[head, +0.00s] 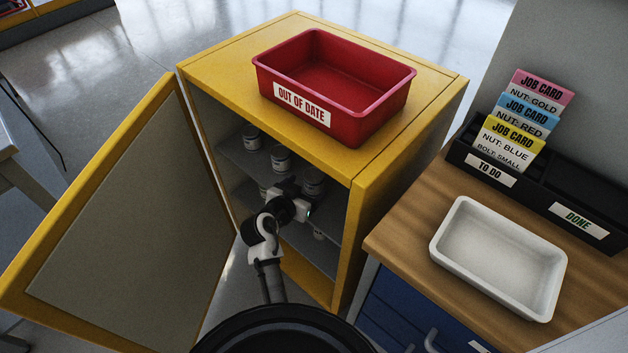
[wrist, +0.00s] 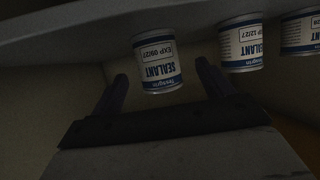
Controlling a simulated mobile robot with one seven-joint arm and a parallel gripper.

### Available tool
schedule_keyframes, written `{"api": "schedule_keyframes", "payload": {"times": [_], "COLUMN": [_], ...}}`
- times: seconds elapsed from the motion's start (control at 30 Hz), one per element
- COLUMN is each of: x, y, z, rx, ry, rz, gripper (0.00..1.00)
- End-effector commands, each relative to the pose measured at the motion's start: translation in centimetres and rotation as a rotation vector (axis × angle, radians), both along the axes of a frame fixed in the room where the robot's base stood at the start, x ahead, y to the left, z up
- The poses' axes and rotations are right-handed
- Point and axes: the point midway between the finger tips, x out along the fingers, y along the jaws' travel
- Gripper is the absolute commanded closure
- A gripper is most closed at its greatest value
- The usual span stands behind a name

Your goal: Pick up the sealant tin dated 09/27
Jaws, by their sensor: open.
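The sealant tin marked EXP 09/27 (wrist: 158,62) is white and blue and appears upside down in the wrist view. It stands on a cabinet shelf (wrist: 70,30). My gripper (wrist: 162,76) is open, with one dark finger on each side of the tin's near part in that view; I see no contact. In the head view my gripper (head: 302,209) reaches into the open yellow cabinet (head: 375,225). Several tins show there, but their dates are too small to read, so I cannot tell which is the 09/27 one.
A tin marked EXP 12/27 (wrist: 242,48) and another tin (wrist: 301,35) stand beside it. The cabinet door (head: 120,215) is open at left. A red OUT OF DATE bin (head: 370,120) sits on top. A white tray (head: 440,245) and card holder (head: 480,168) are on the wooden counter.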

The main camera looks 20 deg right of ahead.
Motion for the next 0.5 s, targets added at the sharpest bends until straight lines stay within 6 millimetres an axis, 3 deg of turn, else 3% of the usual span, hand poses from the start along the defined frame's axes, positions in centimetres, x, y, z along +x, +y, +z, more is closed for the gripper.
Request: {"api": "schedule_keyframes", "payload": {"times": [0.3,0.5], "x": [2.6,3.2], "y": [-2.8,-3.4], "z": [-1.5,-2.1], "rx": [0.0,0.001], "ry": [0.001,0.001], "rz": [-0.002,0.0], "gripper": [0.21,0.21]}}
